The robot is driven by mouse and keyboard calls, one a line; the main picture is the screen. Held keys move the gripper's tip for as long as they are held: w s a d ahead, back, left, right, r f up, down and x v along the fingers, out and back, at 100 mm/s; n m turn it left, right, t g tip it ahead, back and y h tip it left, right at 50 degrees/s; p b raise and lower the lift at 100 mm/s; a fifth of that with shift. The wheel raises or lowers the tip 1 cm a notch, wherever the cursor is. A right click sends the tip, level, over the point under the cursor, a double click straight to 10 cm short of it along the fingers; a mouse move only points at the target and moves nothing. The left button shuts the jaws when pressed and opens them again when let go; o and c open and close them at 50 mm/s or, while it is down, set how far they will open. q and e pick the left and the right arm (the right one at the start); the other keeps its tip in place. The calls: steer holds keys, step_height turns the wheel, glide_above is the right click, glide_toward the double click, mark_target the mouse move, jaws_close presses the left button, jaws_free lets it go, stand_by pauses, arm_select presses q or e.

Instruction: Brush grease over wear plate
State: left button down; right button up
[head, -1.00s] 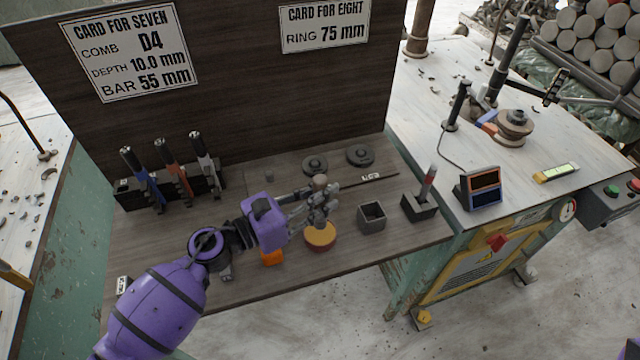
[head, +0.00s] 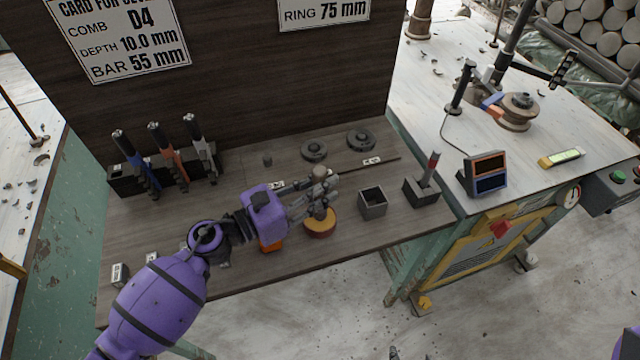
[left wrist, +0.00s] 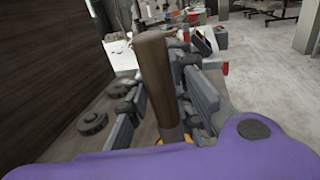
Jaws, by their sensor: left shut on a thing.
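My left gripper (head: 317,197) is shut on a brush with a brown wooden handle (left wrist: 155,75), held roughly upright. The handle's top (head: 319,172) shows above the fingers in the head view. Below them is a round tub with a yellow-orange top (head: 320,229). The brush's lower end is over or in the tub; I cannot tell whether it touches what is inside. In the left wrist view the fingers flank the handle, and the tub is mostly hidden. I cannot pick out the wear plate. My right gripper is not in view.
A grey open box (head: 372,205) and a block with a red-tipped tool (head: 421,193) stand right of the tub. Two dark rings (head: 361,140) lie behind. A rack of tools (head: 125,180) stands left, before an upright sign board (head: 250,80). A pale bench (head: 535,170) adjoins at right.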

mark_target(320, 170)
arm_select(q)
steer(key=shift+s+f+b, duration=0.1)
steer(key=shift+f+b, duration=0.4)
steer(key=shift+f, duration=0.3)
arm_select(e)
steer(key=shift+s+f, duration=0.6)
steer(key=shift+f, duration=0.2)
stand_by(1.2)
arm_select(q)
steer(key=shift+r+p, duration=0.95)
steer(key=shift+r, duration=0.75)
steer(key=shift+r+p, duration=1.25)
steer(key=shift+r, duration=0.8)
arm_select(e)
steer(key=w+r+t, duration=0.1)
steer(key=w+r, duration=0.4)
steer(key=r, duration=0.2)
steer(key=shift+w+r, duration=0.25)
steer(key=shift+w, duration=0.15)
